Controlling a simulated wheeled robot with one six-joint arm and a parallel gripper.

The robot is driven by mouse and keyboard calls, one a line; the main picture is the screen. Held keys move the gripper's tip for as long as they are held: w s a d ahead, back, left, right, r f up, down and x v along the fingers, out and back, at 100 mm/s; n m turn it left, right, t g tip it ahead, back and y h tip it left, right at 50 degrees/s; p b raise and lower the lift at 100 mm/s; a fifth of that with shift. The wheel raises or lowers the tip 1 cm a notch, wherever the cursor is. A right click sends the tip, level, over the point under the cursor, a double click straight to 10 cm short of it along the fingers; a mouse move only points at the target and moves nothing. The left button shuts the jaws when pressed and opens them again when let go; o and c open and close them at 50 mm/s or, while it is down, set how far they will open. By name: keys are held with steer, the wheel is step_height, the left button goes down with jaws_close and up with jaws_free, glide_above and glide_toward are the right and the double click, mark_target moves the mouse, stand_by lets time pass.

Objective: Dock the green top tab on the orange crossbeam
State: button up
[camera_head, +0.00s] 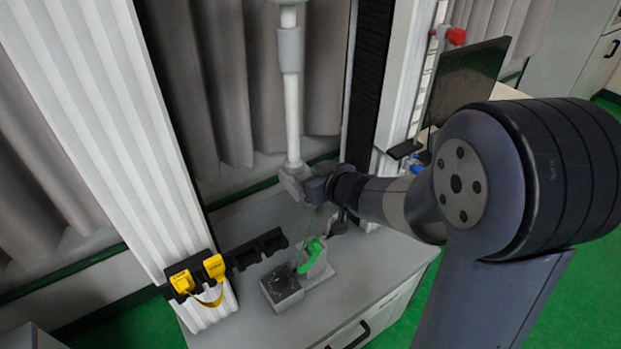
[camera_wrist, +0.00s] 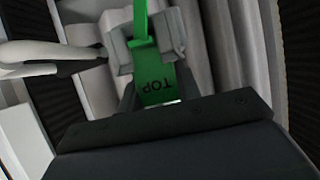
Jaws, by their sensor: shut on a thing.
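The green top tab (camera_wrist: 158,82), marked TOP, lies between the dark fingers of my gripper (camera_wrist: 158,98) in the wrist view. A light-grey bracket (camera_wrist: 119,48) flanks the green strap just beyond the tab; I cannot tell whether they touch. In the head view my gripper (camera_head: 312,186) is beside the lower end of a white hanging rod (camera_head: 292,110). A thin green strap runs down from it toward a green part (camera_head: 310,255) in a grey holder on the counter. The tab is hidden there. I cannot make out an orange crossbeam in either view.
A white ribbed column (camera_head: 110,130) rises at left. A dark monitor (camera_head: 463,80) stands at upper right.

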steer(key=shift+f, duration=0.1)
steer(key=o, duration=1)
steer(key=shift+c, duration=0.2)
steer(key=shift+r, duration=0.3)
steer(key=p+v, duration=0.3)
steer(key=v, duration=0.9)
steer(key=shift+f, duration=0.15)
